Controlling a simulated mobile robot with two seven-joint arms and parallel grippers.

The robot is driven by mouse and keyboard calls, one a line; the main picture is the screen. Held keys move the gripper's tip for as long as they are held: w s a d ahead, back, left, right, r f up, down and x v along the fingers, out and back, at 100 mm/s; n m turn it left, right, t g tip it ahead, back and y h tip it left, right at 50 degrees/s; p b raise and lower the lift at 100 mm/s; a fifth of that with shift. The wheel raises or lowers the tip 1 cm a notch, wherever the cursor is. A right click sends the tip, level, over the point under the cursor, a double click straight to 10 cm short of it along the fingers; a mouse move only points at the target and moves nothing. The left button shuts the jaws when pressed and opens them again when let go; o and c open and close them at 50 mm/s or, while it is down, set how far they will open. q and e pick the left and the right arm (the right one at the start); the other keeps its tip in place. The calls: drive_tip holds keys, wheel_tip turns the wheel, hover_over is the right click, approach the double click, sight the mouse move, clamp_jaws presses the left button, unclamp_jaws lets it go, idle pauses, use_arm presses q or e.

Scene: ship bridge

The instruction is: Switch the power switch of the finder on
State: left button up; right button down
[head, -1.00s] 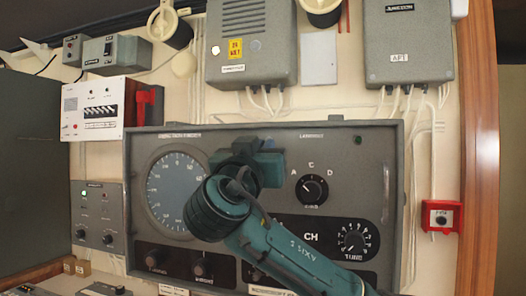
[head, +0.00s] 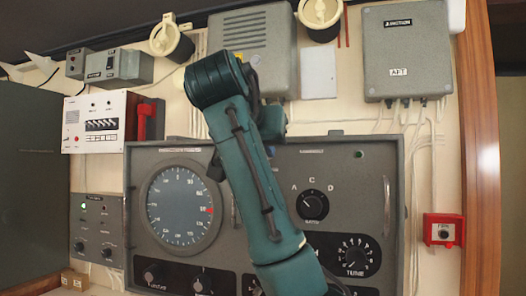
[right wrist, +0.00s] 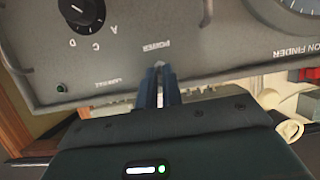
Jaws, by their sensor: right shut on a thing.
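The direction finder is a grey framed panel (head: 330,240) on the wall, with a round bearing dial (head: 180,206) at left and knobs at right. In the right wrist view, the panel (right wrist: 210,35) appears upside down, with the POWER label (right wrist: 154,45) just beyond my fingertips. My right gripper (right wrist: 160,72) has its two dark fingers together on the small power switch (right wrist: 160,64), which is almost wholly hidden between the tips. Its position, on or off, cannot be made out. In the head view, my right arm covers the switch area. My left gripper is not in view.
The mode knob (head: 313,206) and tune knob (head: 354,256) lie right of my arm. A grey box (head: 252,35) is on the wall above, partly behind my arm. A white panel with a red handle (head: 143,122) is at left, a red call box (head: 443,230) at right.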

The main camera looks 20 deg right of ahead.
drive_tip(key=shift+r+g+y, duration=0.15)
drive_tip(key=shift+g+y, duration=0.15)
drive_tip(key=shift+g, duration=0.1)
drive_tip(key=shift+w+r, duration=0.1)
drive_tip(key=c, duration=1.6)
unclamp_jaws()
drive_tip(key=shift+o, duration=0.2)
drive_tip(key=shift+d, duration=0.1)
